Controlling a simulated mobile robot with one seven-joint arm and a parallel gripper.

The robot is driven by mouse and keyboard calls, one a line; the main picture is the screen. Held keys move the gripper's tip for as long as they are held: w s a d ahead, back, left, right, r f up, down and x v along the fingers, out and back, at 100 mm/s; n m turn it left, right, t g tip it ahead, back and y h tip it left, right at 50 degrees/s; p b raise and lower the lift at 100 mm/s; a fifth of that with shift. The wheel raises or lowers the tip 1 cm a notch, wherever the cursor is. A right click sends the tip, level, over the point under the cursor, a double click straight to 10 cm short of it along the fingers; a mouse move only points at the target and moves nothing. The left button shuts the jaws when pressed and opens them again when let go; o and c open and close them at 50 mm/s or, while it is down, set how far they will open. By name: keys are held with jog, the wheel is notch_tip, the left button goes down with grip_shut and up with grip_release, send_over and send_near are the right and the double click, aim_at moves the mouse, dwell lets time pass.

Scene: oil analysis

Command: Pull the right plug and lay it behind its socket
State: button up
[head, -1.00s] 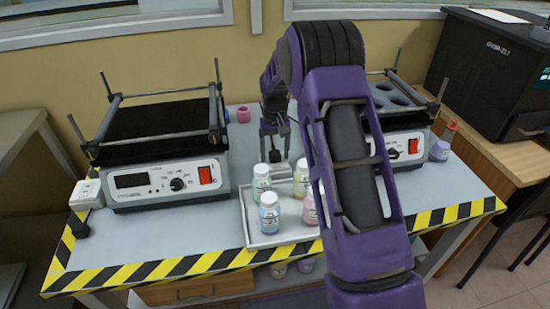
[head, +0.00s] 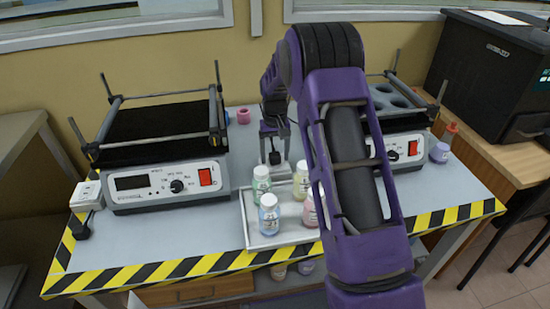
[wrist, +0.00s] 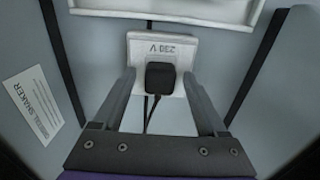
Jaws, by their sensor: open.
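The right socket (wrist: 158,52) is a white block with dark lettering on the grey table, in front of the white tray in the wrist view. The right plug (wrist: 160,77) is a small black block against the socket's near part, with a dark cord below. I cannot tell how far it is seated. My gripper (wrist: 159,82) is open, one finger on each side of the plug, with gaps showing. In the head view my gripper (head: 273,143) points down between the two machines, and the black plug (head: 275,158) shows at its fingertips.
A left socket (head: 86,194) with a black plug (head: 79,227) sits at the table's left edge. Left machine (head: 155,185) and right machine (head: 408,150) flank my gripper. The white tray (head: 262,240) holds several bottles. A pink ring (head: 243,116) lies behind.

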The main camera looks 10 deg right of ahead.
aim_at(275, 154)
grip_shut()
dwell(0.5)
jog(key=shift+r, duration=0.15)
jog(key=shift+r+p, duration=2.1)
jog(key=shift+r, duration=0.8)
jog(key=shift+w, duration=0.1)
